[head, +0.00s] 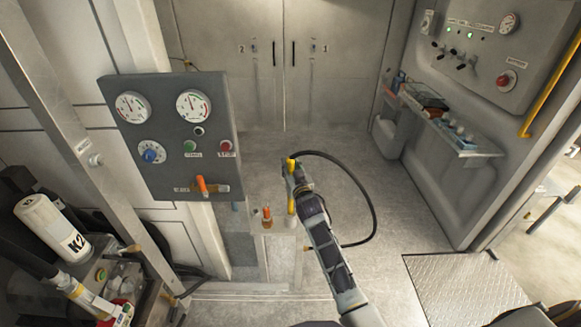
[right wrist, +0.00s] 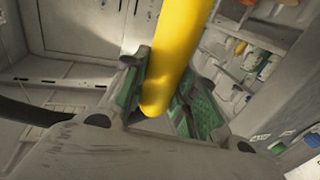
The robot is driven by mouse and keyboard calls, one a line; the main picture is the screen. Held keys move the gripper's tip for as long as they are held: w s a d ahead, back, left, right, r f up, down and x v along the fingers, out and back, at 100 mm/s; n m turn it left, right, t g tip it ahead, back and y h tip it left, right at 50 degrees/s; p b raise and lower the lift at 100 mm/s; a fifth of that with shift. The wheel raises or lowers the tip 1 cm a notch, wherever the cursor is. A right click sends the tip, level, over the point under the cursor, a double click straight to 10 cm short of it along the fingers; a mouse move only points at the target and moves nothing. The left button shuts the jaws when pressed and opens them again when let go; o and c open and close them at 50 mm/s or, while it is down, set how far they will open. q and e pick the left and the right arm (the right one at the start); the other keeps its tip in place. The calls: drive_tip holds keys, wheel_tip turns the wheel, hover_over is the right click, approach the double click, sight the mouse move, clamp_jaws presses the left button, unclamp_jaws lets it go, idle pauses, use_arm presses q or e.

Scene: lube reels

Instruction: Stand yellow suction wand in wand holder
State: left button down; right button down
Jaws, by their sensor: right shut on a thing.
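My right gripper (head: 293,186) reaches up from the bottom centre in the head view, shut on the yellow suction wand (head: 291,204). The wand stands roughly upright there, partly hidden by my gripper. A black hose loops away from near its top to the right. In the right wrist view the yellow wand (right wrist: 174,60) runs between the green-padded fingers (right wrist: 165,95), with its rounded end near them. A pale post or box (head: 279,226) stands just left of the wand, with a small orange-topped item on it. I cannot tell whether this is the wand holder. My left gripper is not in view.
A grey gauge panel (head: 172,135) stands left of my right arm. A white K2 canister (head: 52,226) and machinery are at the lower left. A shelf with small items (head: 450,125) is on the right wall. Open floor (head: 400,215) lies right of the hose.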

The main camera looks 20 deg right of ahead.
drive_tip(key=shift+f, duration=0.15)
drive_tip(key=c, duration=1.1)
unclamp_jaws()
drive_tip(key=shift+o, duration=0.2)
drive_tip(key=s, duration=1.2)
drive_tip(key=shift+a, duration=0.15)
idle(0.3)
